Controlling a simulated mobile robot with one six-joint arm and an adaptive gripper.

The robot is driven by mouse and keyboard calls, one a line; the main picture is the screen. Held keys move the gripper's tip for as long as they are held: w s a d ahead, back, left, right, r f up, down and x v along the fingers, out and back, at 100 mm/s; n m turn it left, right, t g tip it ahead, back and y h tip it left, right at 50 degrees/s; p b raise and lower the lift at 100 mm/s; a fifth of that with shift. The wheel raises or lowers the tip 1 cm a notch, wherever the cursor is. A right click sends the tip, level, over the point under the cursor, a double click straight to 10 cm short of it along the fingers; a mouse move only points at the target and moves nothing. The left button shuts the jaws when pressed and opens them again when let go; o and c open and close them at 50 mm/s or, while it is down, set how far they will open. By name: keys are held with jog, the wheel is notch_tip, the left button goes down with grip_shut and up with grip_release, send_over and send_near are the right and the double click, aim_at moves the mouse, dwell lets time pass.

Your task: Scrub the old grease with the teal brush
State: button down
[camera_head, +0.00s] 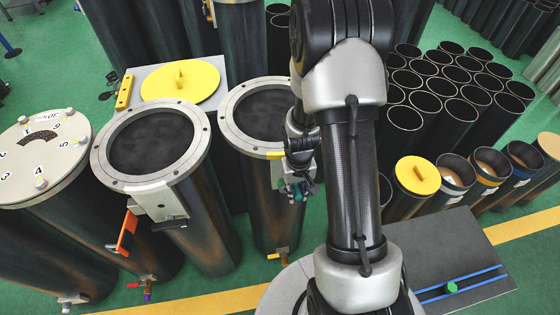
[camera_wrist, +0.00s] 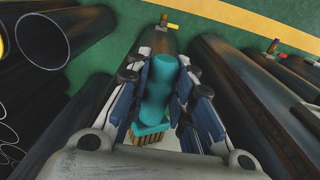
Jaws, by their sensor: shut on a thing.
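My gripper (camera_wrist: 160,95) is shut on the teal brush (camera_wrist: 158,88). In the wrist view the brush's rounded teal handle lies between the two fingers, and its tan bristles (camera_wrist: 153,138) show at the lower end. In the head view my gripper (camera_head: 297,188) is at the front right side of the middle flanged cylinder (camera_head: 277,215), just below its flange. Only a little teal shows there, partly hidden by the fingers. I cannot tell whether the bristles touch a surface. I cannot make out the old grease; brownish staining shows on the cylinder walls.
A numbered lidded cylinder (camera_head: 75,235) is at far left. A yellow disc (camera_head: 180,82) lies on a grey plate behind. Black tubes (camera_head: 455,120) crowd the right.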

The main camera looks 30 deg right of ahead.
jog(key=shift+w+f, duration=0.1)
jog(key=shift+f, duration=0.7)
jog(key=s+a+b, duration=0.1)
jog(key=s+b, duration=0.1)
jog(key=s, duration=0.4)
jog(key=shift+s+a, duration=0.4)
